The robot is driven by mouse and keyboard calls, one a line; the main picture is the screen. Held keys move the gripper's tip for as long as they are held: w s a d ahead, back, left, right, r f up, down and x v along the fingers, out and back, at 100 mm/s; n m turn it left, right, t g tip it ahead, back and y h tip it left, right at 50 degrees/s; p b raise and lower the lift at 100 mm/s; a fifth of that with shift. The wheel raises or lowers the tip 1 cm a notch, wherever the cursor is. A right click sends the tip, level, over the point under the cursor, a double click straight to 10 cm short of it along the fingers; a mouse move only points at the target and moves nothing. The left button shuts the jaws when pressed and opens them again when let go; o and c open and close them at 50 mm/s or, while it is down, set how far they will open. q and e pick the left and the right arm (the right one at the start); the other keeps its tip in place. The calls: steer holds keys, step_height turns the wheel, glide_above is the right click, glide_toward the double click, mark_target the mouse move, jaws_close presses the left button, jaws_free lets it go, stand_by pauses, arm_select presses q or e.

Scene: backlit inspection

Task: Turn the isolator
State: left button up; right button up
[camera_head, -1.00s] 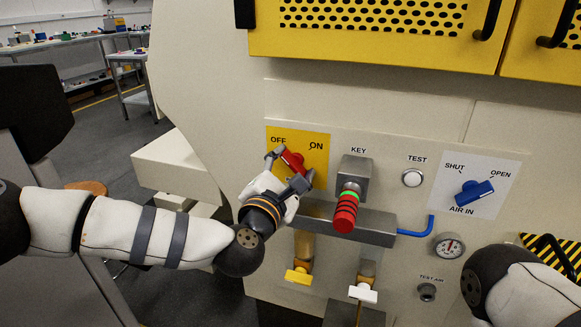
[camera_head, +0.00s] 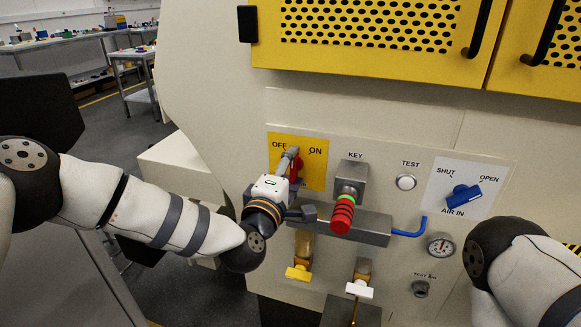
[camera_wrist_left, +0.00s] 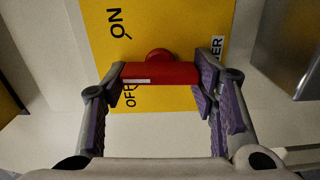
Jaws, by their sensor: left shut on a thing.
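The isolator has a red handle (camera_head: 296,168) on a yellow plate (camera_head: 315,172) marked OFF at upper left and ON at upper right. My left gripper (camera_head: 291,164) is at the handle and hides much of it in the head view. In the left wrist view the fingers of my left gripper (camera_wrist_left: 160,85) are on both ends of the red handle (camera_wrist_left: 160,72), shut on it. The white mark near the handle's left end there lies between the words ON and OFF. My right gripper is out of view; only part of my right arm shows at the right.
A key switch (camera_head: 343,212) with a red and green barrel sticks out just right of the isolator. Below runs a grey block (camera_head: 365,228). Farther right are a white TEST button (camera_head: 406,182), a blue AIR IN handle (camera_head: 463,198) and a gauge (camera_head: 441,246). Yellow doors (camera_head: 380,62) are above.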

arm_select(q)
steer(key=m, duration=0.1)
steer(key=m+p, duration=0.1)
steer(key=m, duration=0.3)
steer(key=shift+r, duration=0.35)
steer(key=shift+m+p, duration=0.45)
steer(key=shift+m, duration=1.25)
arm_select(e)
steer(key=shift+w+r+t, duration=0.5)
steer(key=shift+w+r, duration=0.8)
arm_select(q)
steer(key=shift+f, duration=0.1)
steer(key=o, duration=1.2)
steer(key=shift+c, duration=0.2)
steer(key=v, duration=1.2)
